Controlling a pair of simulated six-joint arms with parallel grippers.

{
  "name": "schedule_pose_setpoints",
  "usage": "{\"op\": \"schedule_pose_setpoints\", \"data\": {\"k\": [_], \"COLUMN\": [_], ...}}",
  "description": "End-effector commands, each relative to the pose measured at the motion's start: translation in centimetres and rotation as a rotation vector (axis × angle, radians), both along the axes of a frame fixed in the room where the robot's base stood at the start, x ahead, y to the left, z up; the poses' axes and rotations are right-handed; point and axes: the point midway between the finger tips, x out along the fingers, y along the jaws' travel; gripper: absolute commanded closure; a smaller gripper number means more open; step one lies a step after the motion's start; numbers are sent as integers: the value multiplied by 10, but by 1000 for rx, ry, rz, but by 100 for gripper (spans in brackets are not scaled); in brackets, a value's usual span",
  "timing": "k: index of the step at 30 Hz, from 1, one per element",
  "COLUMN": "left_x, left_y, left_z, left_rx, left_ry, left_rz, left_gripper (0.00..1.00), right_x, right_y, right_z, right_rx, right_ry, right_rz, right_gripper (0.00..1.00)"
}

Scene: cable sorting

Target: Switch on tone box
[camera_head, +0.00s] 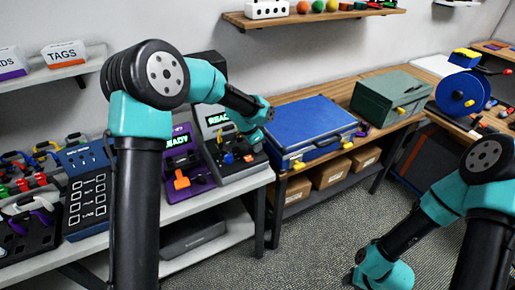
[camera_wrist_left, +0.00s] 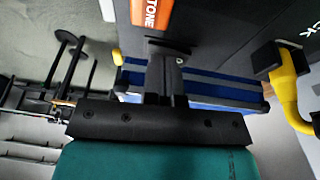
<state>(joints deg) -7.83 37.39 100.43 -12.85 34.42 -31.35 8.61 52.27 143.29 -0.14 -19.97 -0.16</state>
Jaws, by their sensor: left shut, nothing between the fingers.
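A grey box (camera_head: 213,112) with a lit green READY screen stands on the left bench in the head view. Its dark sloped front panel carries small blue and yellow levers. In the left wrist view, an orange label (camera_wrist_left: 151,14) reading TONE is on a dark panel, just beyond the fingers. My left gripper (camera_wrist_left: 168,48) is shut and empty, its fingertips close to that panel; I cannot tell whether they touch it. In the head view, my left wrist hangs over the right side of the grey box and partly hides it. My right gripper is out of view.
A purple box (camera_head: 203,183) with an orange lever stands left of the grey box. A blue case (camera_head: 310,125) lies close on the right, with a green toolbox (camera_head: 388,95) beyond. A yellow lever (camera_wrist_left: 287,90) shows right of the fingers in the left wrist view.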

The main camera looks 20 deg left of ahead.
Motion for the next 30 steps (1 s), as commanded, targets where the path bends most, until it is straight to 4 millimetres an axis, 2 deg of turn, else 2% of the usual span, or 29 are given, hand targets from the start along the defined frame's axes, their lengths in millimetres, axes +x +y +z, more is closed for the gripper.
{"op": "schedule_pose_setpoints", "data": {"k": [13,17,23,30], "left_x": [2,1,-1,-14], "left_y": [2,2,1,4], "left_z": [2,8,33,77], "left_rx": [0,0,-1,-1], "left_ry": [0,-1,-3,-3], "left_rz": [1,1,4,5], "left_gripper": [100,100,100,100], "right_x": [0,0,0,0], "right_y": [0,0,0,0], "right_z": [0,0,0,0], "right_rx": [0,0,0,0], "right_ry": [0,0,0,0], "right_rz": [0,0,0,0], "right_gripper": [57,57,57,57]}}
